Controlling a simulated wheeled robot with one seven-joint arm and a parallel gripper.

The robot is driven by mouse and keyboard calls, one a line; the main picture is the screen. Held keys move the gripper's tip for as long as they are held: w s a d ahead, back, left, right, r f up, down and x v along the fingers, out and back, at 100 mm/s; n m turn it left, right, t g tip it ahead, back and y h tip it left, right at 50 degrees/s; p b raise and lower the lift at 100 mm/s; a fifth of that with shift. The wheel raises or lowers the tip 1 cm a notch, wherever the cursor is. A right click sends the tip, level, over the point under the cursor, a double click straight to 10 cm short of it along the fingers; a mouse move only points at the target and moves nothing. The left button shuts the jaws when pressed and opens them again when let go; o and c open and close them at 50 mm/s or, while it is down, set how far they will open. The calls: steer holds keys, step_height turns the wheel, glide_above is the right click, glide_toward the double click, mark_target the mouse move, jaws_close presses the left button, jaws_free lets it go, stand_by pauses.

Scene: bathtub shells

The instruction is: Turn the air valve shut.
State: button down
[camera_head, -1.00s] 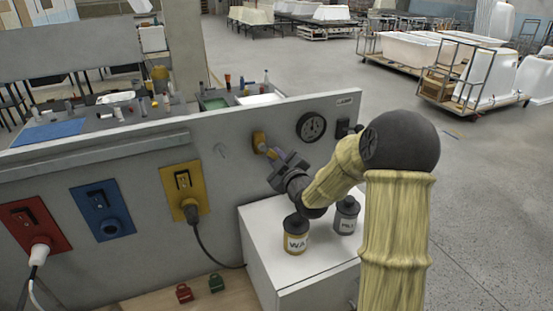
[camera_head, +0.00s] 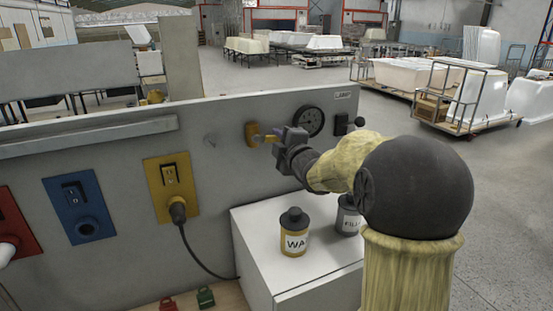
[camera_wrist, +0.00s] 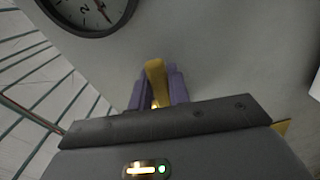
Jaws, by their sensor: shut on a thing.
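The air valve (camera_head: 252,134) is a yellow fitting on the grey panel, left of the round gauge. Its yellow handle (camera_head: 267,138) sticks out to the right toward my gripper (camera_head: 280,138). My gripper is shut on this handle. In the wrist view, the yellow handle (camera_wrist: 155,78) stands between the two purple-grey fingers of my gripper (camera_wrist: 158,92). The gripper's body hides the lower part of the valve there.
The gauge (camera_head: 309,121) sits close to my gripper, with a black switch (camera_head: 342,124) to its right. Below, a white cabinet (camera_head: 290,275) carries a yellow-and-black can (camera_head: 294,235) and a grey can (camera_head: 348,217). Blue (camera_head: 80,205) and yellow (camera_head: 173,187) socket plates are at left.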

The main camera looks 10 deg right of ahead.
steer(key=shift+r+n+b, duration=0.6)
steer(key=shift+n+b, duration=0.6)
steer(key=shift+b, duration=0.05)
steer(key=c, duration=1.3)
jaws_free()
steer(key=s+d+b, duration=0.1)
steer(key=s, duration=0.4)
steer(key=s+d+b, duration=0.1)
steer(key=s, duration=0.5)
steer(key=s+d+b, duration=0.1)
steer(key=s, duration=0.5)
steer(key=shift+d+b, duration=0.25)
steer(key=shift+b, duration=0.15)
